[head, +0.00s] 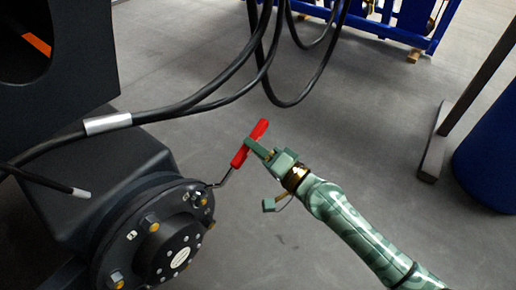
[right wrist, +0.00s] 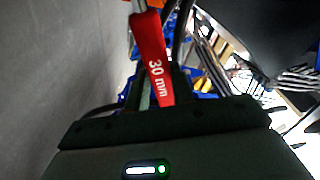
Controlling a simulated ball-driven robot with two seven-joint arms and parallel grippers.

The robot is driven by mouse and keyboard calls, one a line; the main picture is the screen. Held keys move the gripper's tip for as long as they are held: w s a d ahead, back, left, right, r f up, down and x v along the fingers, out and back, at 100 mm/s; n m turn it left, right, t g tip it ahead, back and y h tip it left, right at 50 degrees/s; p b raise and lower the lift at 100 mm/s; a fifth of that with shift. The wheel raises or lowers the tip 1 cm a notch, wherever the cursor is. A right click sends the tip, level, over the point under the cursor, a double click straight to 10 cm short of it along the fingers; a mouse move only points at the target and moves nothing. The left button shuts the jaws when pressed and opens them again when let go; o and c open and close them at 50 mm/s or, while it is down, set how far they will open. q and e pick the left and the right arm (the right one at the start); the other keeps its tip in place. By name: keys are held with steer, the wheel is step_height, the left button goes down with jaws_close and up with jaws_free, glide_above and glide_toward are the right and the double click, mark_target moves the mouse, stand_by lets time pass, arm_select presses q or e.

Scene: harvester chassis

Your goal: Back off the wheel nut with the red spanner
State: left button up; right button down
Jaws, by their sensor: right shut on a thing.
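The red spanner (head: 262,129) is in the middle of the head view, its red handle tilted up to the right. Its thin metal shank runs down left to the upper right rim of the black wheel hub (head: 133,262), ending by a wheel nut (head: 203,200). I cannot tell whether it sits fully on the nut. My right gripper (head: 257,151) is shut on the red handle. In the right wrist view the handle (right wrist: 155,65) reads "30 mm" and lies between the fingers. My left gripper is not in view.
Several brass-coloured nuts ring the hub. A blue rack (head: 400,35) stands at the back and a blue drum (head: 490,155) at the right. Grey floor between is clear.

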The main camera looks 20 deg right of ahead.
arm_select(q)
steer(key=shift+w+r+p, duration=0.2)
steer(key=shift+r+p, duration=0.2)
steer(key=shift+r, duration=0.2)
arm_select(e)
steer(key=shift+s+a+r+n, duration=0.2)
steer(key=shift+r+n, duration=0.15)
steer(key=shift+r, duration=0.15)
steer(key=shift+s+a+r+n, duration=0.1)
steer(key=shift+a+r+n, duration=0.05)
steer(key=shift+r+n, duration=0.3)
